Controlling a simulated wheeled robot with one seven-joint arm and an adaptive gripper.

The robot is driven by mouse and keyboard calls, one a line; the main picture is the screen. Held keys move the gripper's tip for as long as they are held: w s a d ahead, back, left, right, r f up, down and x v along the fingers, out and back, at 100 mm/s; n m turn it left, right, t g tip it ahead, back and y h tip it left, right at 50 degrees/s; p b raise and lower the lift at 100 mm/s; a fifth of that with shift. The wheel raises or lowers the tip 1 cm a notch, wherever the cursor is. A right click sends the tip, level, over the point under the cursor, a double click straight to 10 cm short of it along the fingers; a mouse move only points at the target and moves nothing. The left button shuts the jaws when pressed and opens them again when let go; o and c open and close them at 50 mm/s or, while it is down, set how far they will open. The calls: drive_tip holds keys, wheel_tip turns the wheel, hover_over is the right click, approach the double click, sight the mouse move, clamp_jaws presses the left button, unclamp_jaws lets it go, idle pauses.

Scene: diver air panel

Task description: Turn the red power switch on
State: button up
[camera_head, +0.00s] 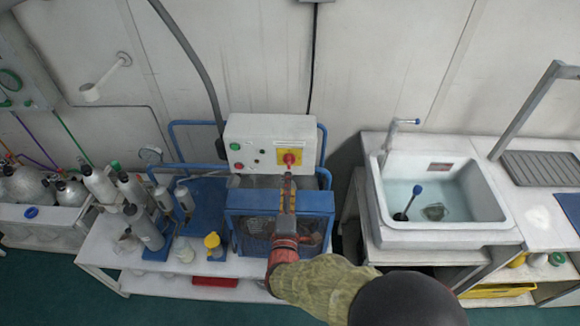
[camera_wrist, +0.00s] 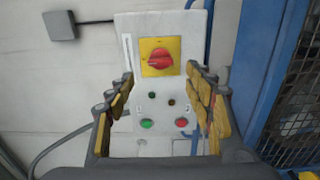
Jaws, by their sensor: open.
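The red power switch (camera_head: 289,159) is a red knob on a yellow square plate, at the right of a white control box (camera_head: 250,128). In the wrist view the red switch (camera_wrist: 160,59) shows at upper middle, beyond the fingertips. My gripper (camera_head: 288,182) is just below and in front of the switch in the head view. In the wrist view my gripper (camera_wrist: 164,85) is open and empty, with yellow padded fingers on either side. I see no contact with the switch. The knob's on or off marking is too small to read.
The box has green and red buttons (camera_wrist: 181,122) and small dark knobs. A blue-framed caged unit (camera_head: 250,203) stands below it. Gas cylinders (camera_head: 140,225) crowd the left bench. A white sink (camera_head: 440,205) is to the right. A grey hose (camera_head: 190,55) runs down the wall.

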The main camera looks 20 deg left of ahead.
sight(289, 166)
drive_tip(key=b+x, duration=0.1)
drive_tip(key=x, duration=0.6)
drive_tip(key=shift+w+a, duration=0.1)
drive_tip(key=shift+w, duration=0.2)
drive_tip(key=c, duration=0.4)
drive_tip(key=c, duration=0.7)
drive_tip(key=shift+c, duration=0.3)
